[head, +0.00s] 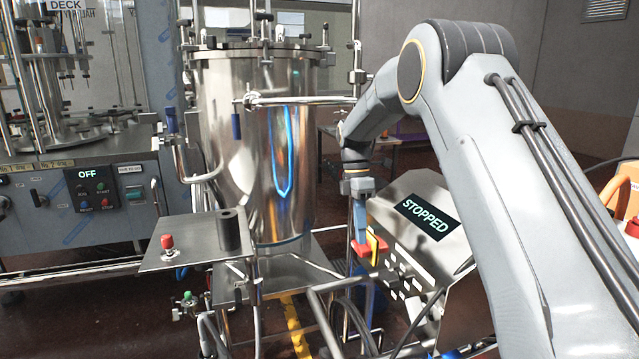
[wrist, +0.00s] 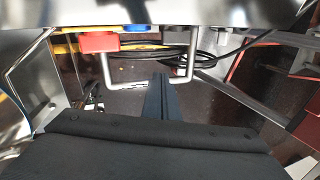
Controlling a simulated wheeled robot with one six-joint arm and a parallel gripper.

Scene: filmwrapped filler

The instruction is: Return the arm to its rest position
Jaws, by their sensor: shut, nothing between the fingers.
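My arm reaches from the right of the head view over to the front of the steel tank, with its wrist pointing down. My gripper (head: 361,240) is low beside the steel panel, close to a red and yellow part (head: 376,246); whether they touch is unclear from here. In the wrist view my gripper (wrist: 163,78) has its dark fingers together with nothing between them. There a red block (wrist: 98,42) lies ahead and to the left of the fingertips, apart from them. A bent metal handle (wrist: 107,75) passes near the tips.
A tilted steel panel (head: 415,189) with a "STOPPED" display (head: 427,216) stands right of my gripper. The tall steel tank (head: 230,130) is left of it. A small plate (head: 185,250) carries a red button (head: 168,243). Metal tubes and black cables (wrist: 205,60) crowd the space below.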

